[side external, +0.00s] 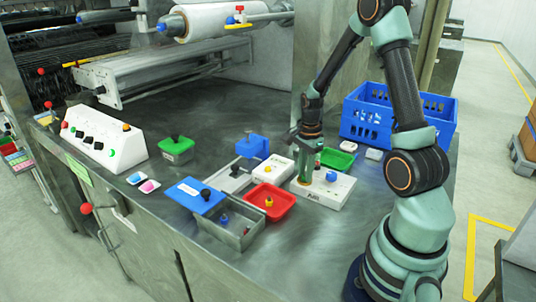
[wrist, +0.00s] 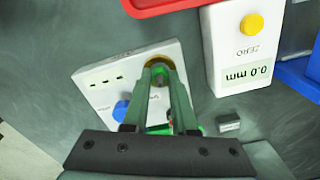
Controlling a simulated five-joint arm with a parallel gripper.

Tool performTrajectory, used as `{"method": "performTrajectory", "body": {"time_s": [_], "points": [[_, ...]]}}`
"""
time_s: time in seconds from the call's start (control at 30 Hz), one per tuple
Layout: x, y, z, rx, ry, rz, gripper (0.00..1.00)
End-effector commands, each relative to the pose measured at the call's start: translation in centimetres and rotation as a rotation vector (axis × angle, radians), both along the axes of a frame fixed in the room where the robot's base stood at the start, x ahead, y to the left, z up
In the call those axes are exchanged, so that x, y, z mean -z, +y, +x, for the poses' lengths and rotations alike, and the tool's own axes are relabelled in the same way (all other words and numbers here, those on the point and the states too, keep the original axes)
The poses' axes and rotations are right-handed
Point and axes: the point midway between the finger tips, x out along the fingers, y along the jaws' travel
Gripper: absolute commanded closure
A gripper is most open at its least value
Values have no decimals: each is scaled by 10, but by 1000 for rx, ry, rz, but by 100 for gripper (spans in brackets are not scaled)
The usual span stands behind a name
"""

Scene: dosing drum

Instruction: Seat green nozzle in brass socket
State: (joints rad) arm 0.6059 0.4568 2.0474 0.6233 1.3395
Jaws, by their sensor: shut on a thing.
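A white block (side external: 322,190) with a blue knob (side external: 331,176) stands on the steel table. The block also shows in the wrist view (wrist: 108,72), with the brass socket (wrist: 153,101) as a ring near its edge. My gripper (side external: 305,180) points down over the socket end of the block, left of the knob in the side view. In the wrist view my gripper (wrist: 158,72) is shut on the green nozzle, which is mostly hidden between the fingers. The fingertips overlap the brass ring. I cannot tell how far the nozzle sits in the socket.
A white gauge box (wrist: 242,60) with a yellow button stands beside the block. A blue crate (side external: 397,113) stands behind. Free table lies in front.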

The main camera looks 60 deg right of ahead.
Motion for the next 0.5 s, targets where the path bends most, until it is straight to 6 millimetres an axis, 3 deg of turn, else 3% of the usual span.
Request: {"method": "performTrajectory", "body": {"time_s": [0.07, 0.1, 0.17, 0.2, 0.5], "points": [[6, 1, -2, 0, 2, 1, 100], [6, 1, -2, 0, 1, 2, 67], [6, 1, -2, 0, 3, 2, 44], [7, 1, -3, 0, 4, 3, 39], [7, 1, -5, 3, 9, 6, 39]]}}
